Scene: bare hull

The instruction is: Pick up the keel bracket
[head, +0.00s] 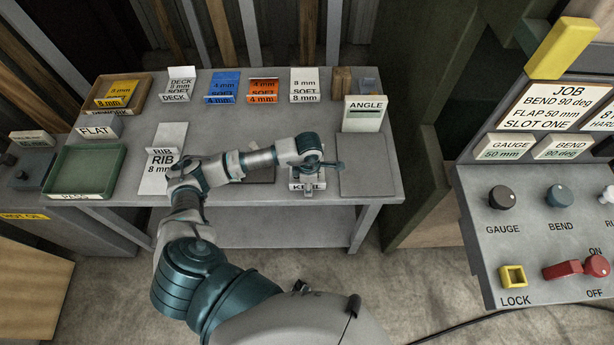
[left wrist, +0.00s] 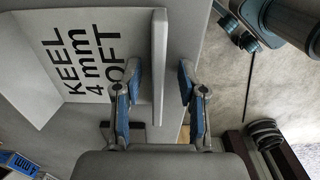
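The keel bracket (head: 306,186) is a grey bent plate marked KEEL near the front edge of the grey table. In the left wrist view the keel bracket (left wrist: 75,60) shows a lettered face and an upright flange. My left gripper (head: 309,174) is over it, hiding much of it in the head view. In the left wrist view my left gripper (left wrist: 160,84) is open, with one finger on each side of the flange. Gaps show between the flange and both fingers. My right gripper is not in view.
The RIB plate (head: 158,172) lies left on the table (head: 225,130); the ANGLE stand (head: 364,114) is behind right. A green tray (head: 88,170) sits at the left. Several labelled brackets line the back. A control panel (head: 540,225) stands at the right.

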